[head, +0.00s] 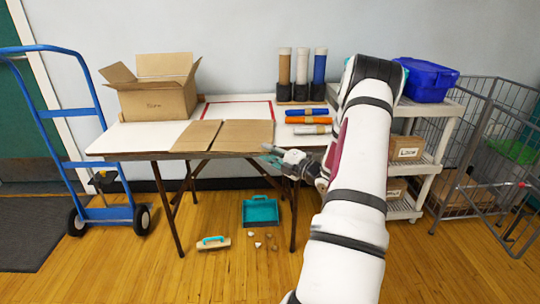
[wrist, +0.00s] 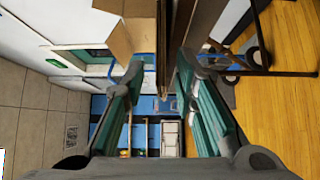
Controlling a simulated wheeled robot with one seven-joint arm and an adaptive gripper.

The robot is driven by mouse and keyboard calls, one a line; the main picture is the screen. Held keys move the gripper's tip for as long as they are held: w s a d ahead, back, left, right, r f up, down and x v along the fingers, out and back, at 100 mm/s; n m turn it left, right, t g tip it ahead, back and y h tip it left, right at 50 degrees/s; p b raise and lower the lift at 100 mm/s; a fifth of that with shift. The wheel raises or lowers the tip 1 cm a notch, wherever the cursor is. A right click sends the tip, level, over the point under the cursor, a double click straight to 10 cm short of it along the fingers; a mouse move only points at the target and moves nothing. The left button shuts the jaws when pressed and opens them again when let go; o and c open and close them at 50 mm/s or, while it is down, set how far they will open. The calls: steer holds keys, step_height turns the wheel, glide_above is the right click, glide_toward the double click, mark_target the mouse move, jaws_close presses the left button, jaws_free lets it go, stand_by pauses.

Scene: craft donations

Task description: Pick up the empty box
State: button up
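In the wrist view, a cardboard box (wrist: 116,36) shows at the upper left, beyond the fingertips. My gripper (head: 271,153) is at the table's front edge, right of the box and well apart from it. In the wrist view my gripper (wrist: 160,75) has its two teal-padded fingers spread, with nothing held between them.
Flat cardboard sheets (head: 245,134) lie on the table (head: 135,137) between box and gripper. Rolls (head: 308,122) and upright tubes (head: 302,67) are farther right. A blue hand truck (head: 60,110) stands left.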

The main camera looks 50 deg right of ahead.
jaws_close()
steer(key=shift+r+p, duration=0.6)
steer(key=shift+r, duration=0.75)
steer(key=shift+f, duration=0.1)
steer(key=s+a+r+p, duration=0.1)
steer(key=s+r+p, duration=0.2)
steer(key=s, duration=1.1)
step_height(320, 180, up, 2)
steer(key=shift+p, duration=0.3)
